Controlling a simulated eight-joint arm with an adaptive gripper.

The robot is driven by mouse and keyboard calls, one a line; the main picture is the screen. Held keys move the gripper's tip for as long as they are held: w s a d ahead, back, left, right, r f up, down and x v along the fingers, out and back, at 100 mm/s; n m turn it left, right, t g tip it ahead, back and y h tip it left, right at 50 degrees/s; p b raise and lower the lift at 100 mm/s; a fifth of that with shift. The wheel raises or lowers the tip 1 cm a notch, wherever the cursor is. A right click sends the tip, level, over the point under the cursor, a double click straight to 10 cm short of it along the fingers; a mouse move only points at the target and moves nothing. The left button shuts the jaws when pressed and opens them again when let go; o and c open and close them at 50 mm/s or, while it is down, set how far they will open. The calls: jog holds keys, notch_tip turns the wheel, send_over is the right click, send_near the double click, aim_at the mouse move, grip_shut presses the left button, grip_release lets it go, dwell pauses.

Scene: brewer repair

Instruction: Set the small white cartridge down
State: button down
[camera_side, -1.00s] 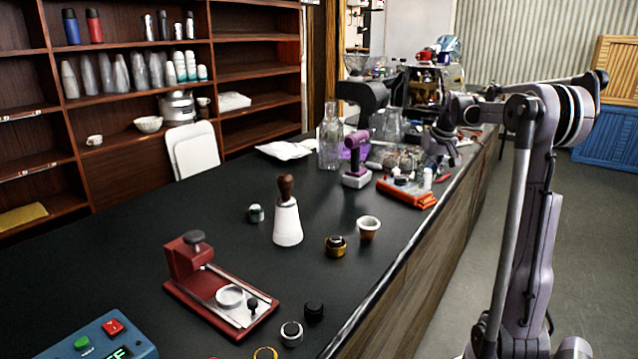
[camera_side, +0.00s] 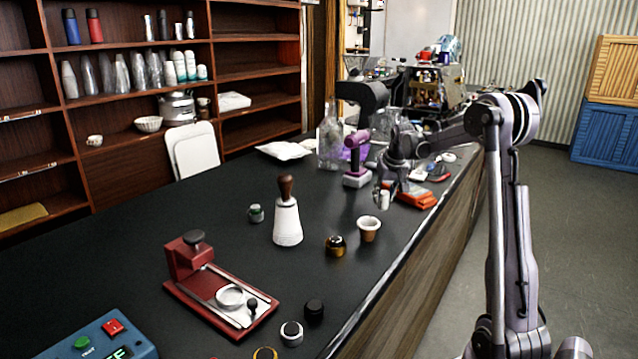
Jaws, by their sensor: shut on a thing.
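The small white cartridge (camera_side: 384,200) is at the lower end of my gripper (camera_side: 386,188), which is shut on it. My gripper points down over the dark counter (camera_side: 330,205), just left of the orange tray (camera_side: 418,200) and right of the purple tool. The cartridge looks upright. I cannot tell how far its bottom is from the counter. The fingers are small and partly blurred in this view.
A white cup (camera_side: 368,229) and a brass-coloured part (camera_side: 336,246) stand in front of the gripper. A purple tool (camera_side: 356,160) and a glass bottle (camera_side: 329,145) stand behind. A white cone with a brown handle (camera_side: 287,222) and a red press (camera_side: 190,265) are further left.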

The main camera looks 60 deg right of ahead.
jog(key=shift+f, duration=1.15)
jog(key=shift+f, duration=0.1)
jog(key=c, duration=1)
grip_release()
